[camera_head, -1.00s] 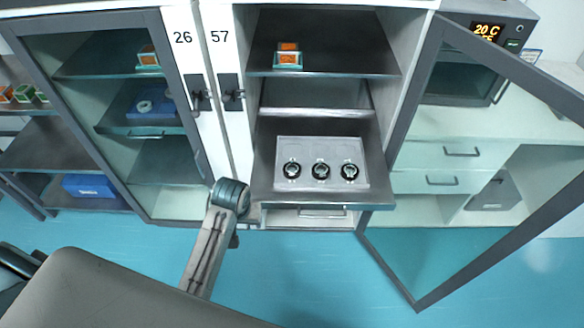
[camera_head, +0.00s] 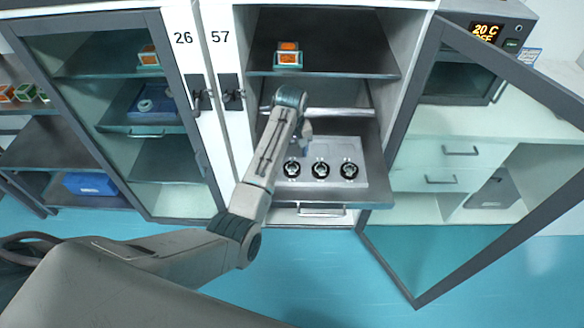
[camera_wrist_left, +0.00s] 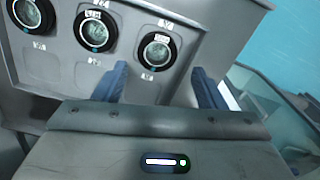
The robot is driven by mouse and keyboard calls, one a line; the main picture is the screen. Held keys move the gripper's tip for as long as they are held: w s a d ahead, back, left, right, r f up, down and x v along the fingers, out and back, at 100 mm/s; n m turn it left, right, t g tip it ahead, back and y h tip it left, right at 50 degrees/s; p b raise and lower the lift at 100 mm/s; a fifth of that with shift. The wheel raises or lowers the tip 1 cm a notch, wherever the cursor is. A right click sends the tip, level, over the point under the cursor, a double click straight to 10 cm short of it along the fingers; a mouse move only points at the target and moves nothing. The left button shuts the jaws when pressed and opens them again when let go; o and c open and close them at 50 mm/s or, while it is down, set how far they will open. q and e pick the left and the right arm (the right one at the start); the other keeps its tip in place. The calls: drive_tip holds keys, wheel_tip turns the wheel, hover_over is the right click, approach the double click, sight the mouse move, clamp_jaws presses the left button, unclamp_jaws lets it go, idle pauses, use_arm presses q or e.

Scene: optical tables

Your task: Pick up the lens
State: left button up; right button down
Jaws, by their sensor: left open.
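Three round lenses in black mounts sit in a row on a grey holder plate (camera_head: 360,147) on a pulled-out shelf. In the head view they are the left lens (camera_head: 291,169), the middle lens (camera_head: 320,169) and the right lens (camera_head: 349,171). My left gripper (camera_head: 304,138) is above the plate, near the left lens, and partly hidden by my arm. The left wrist view shows its two blue fingers apart (camera_wrist_left: 162,78), with nothing between them. One lens (camera_wrist_left: 157,52) appears beyond the gap between the fingers; two others (camera_wrist_left: 95,31) are to its left. My right gripper is out of view.
The shelf (camera_head: 378,190) sits in an open cabinet, with another shelf (camera_head: 325,62) above bearing an orange-and-white box (camera_head: 288,55). An open glass door (camera_head: 480,190) stands at right, and a closed glass-fronted cabinet (camera_head: 120,120) at left. Blue floor is clear in front.

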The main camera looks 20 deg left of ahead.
sight(292, 169)
use_arm(q)
drive_tip(key=shift+f, duration=0.85)
wheel_tip(292, 169, down, 5)
drive_tip(key=shift+d+r+p, duration=0.1)
drive_tip(key=shift+r+p, duration=0.05)
drive_tip(key=shift+p, duration=1.05)
drive_tip(key=shift+w+f, duration=0.1)
drive_tip(key=shift+f, duration=0.25)
drive_tip(key=shift+c, duration=0.4)
drive_tip(key=c, duration=0.7)
